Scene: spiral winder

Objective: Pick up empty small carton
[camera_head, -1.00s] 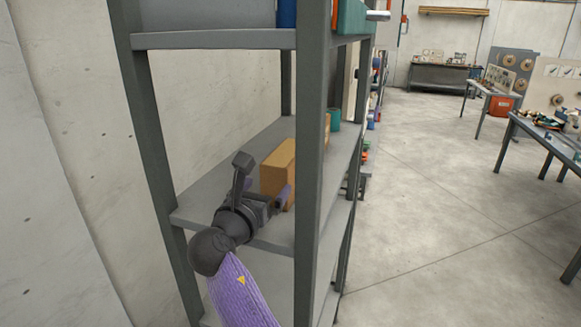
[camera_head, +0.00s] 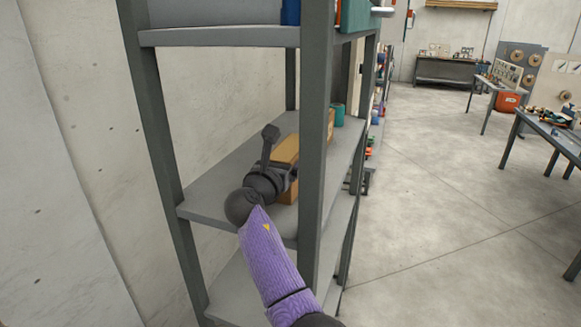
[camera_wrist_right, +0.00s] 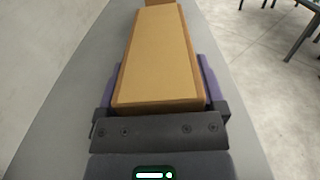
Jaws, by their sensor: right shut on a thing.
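The small carton (camera_head: 287,150) is a plain tan box standing on the middle shelf of the grey rack. In the right wrist view the carton (camera_wrist_right: 158,60) lies lengthwise ahead, between the two purple fingers of my right gripper (camera_wrist_right: 160,92). The gripper is shut on the carton's near end, one finger along each side. In the head view my right gripper (camera_head: 285,178) reaches in over the shelf's front edge and partly hides the carton. Whether the carton is empty cannot be seen. My left gripper is not in view.
The middle shelf (camera_head: 215,187) is bare to the left of the carton. A rack post (camera_head: 313,130) stands close to the right of my arm. An upper shelf (camera_head: 220,37) is above. A teal container (camera_head: 338,114) stands farther back. Open floor and tables lie right.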

